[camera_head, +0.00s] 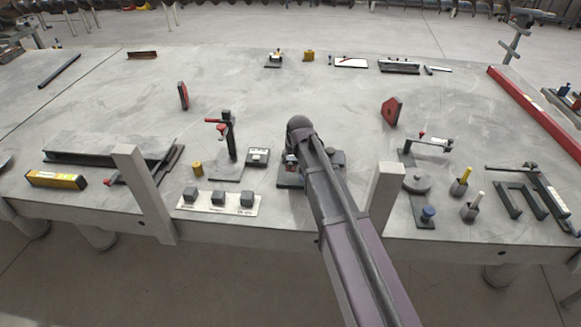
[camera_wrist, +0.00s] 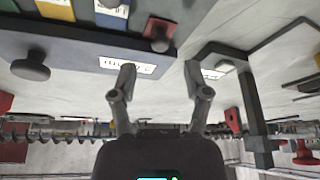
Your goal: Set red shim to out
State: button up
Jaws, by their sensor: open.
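In the wrist view, a red piece (camera_wrist: 159,31), which looks like the red shim, sits at the right end of a dark blue block (camera_wrist: 80,48). A small dark spot or knob shows on it. Yellow and blue pieces (camera_wrist: 57,9) (camera_wrist: 112,14) sit beside it in a row. My gripper (camera_wrist: 161,76) is open, with nothing between its two fingers. The red piece lies beyond the fingertips, apart from them. In the head view, my arm hides the gripper and most of the fixture (camera_head: 290,180) at the table's front middle.
A white label (camera_wrist: 128,65) is on the block's face, near the left finger. A dark bracket (camera_wrist: 245,95) stands right of the fingers.

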aim_at(290, 163)
jog(key=shift+b+x, duration=1.6)
jog(key=shift+x, duration=0.5)
grip_shut()
